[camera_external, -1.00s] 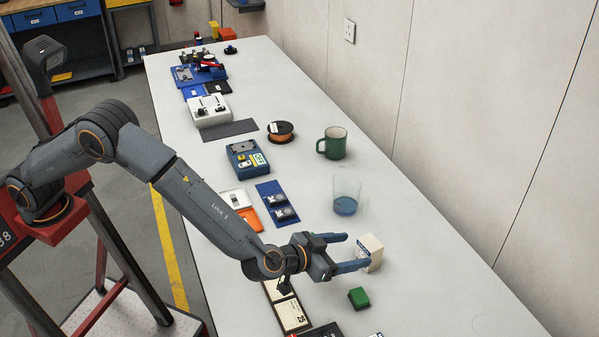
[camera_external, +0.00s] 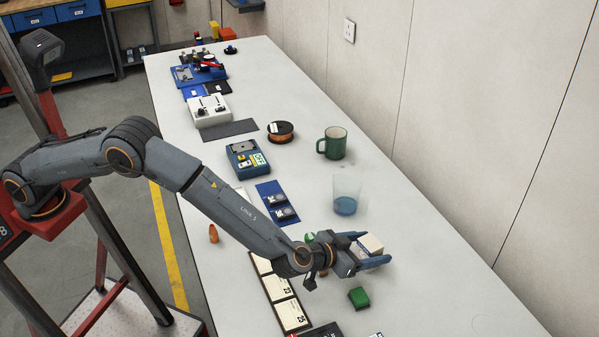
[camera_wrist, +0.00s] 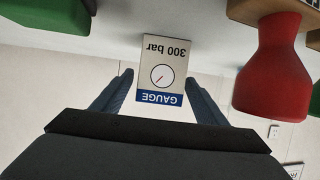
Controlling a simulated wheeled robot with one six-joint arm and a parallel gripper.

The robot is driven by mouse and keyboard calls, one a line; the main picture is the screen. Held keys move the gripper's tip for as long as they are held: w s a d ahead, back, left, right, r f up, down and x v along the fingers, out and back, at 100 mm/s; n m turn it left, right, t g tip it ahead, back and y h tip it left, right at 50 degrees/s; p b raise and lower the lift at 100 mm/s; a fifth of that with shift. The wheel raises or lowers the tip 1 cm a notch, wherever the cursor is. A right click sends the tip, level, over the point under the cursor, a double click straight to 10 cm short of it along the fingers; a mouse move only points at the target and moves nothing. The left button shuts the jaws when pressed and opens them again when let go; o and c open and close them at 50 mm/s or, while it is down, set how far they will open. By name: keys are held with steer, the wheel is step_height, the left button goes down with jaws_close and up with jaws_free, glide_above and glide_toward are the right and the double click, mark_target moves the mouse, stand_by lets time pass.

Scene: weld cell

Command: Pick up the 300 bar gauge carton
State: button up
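The 300 bar gauge carton (camera_external: 370,243) is a small white box standing on the bench. In the wrist view the carton (camera_wrist: 163,55) appears upside down, with a dial picture, "300 bar" and a blue "GAUGE" band. My gripper (camera_external: 376,248) reaches around it at bench level, one finger on each side. In the wrist view my gripper (camera_wrist: 160,78) is open, with a gap at the left finger; the right finger is very close to the carton's edge. The lower part of the carton is hidden by a finger in the external view.
A green block (camera_external: 358,297) lies close to my gripper on the near side. A clear cup with blue bottom (camera_external: 346,197) and a green mug (camera_external: 333,144) stand behind. A red flared object (camera_wrist: 275,70) is beside the carton in the wrist view. The bench at right is clear.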

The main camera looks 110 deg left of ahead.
steer(key=c, duration=1)
steer(key=shift+c, duration=0.2)
steer(key=shift+r, duration=0.15)
